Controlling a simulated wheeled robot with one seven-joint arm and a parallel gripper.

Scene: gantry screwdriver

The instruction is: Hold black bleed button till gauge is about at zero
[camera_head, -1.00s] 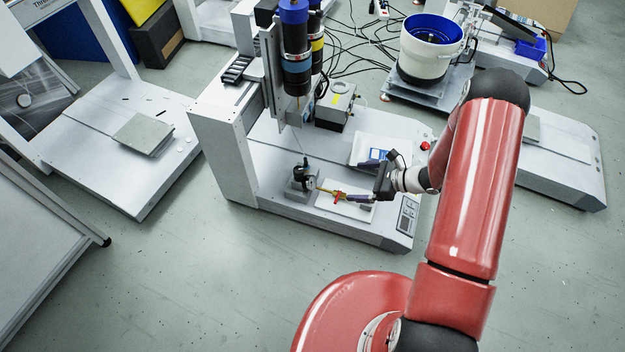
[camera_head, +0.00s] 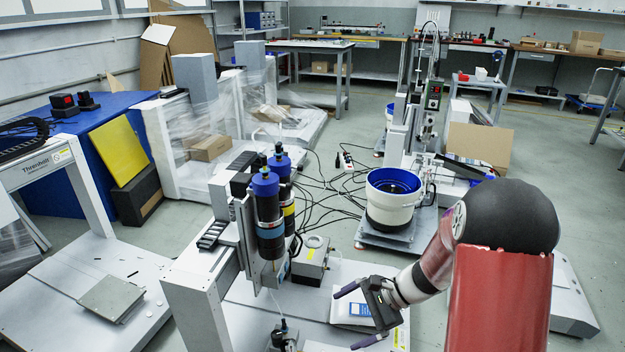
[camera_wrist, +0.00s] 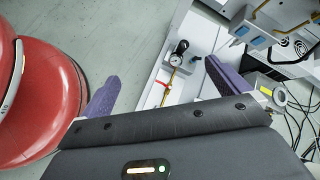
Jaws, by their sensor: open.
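In the wrist view a small round gauge with a white dial (camera_wrist: 175,61) sits on a grey block, its reading too small to make out. A black-topped part (camera_wrist: 182,46) stands beside the dial; I cannot tell whether it is the bleed button. A brass stem with a red handle (camera_wrist: 168,84) extends from the gauge. In the head view the gauge unit (camera_head: 284,334) is cut by the bottom edge. My gripper (camera_head: 356,316) is open and empty, to the right of the unit. Its purple fingers also show in the wrist view (camera_wrist: 160,76), apart from the gauge.
The gantry with blue-capped screwdrivers (camera_head: 267,215) rises left of my gripper. A white tray (camera_head: 345,306) lies behind the fingers, and a metal box (camera_head: 312,262) stands farther back. A white bucket with blue rim (camera_head: 392,200) and loose cables lie beyond.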

